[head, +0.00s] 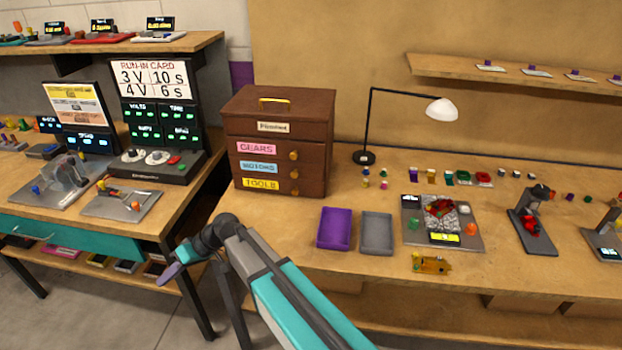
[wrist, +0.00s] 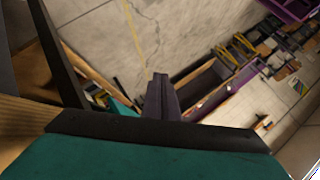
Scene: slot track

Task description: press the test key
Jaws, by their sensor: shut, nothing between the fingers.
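I cannot make out which part is the test key; no lettering that small is legible. A grey plate (head: 470,240) on the right bench carries a small display (head: 411,201), a red part, a green knob (head: 413,224), an orange-red knob (head: 470,228) and a yellow-green label (head: 445,238). A control box (head: 155,172) on the left bench has dials and small red and green buttons.
A brown drawer chest (head: 275,145) stands at the right bench's left end. A purple tray (head: 335,228) and grey tray (head: 377,233) lie before it. A lamp (head: 440,110) stands behind. Small coloured parts and two dark devices (head: 535,235) occupy the right side.

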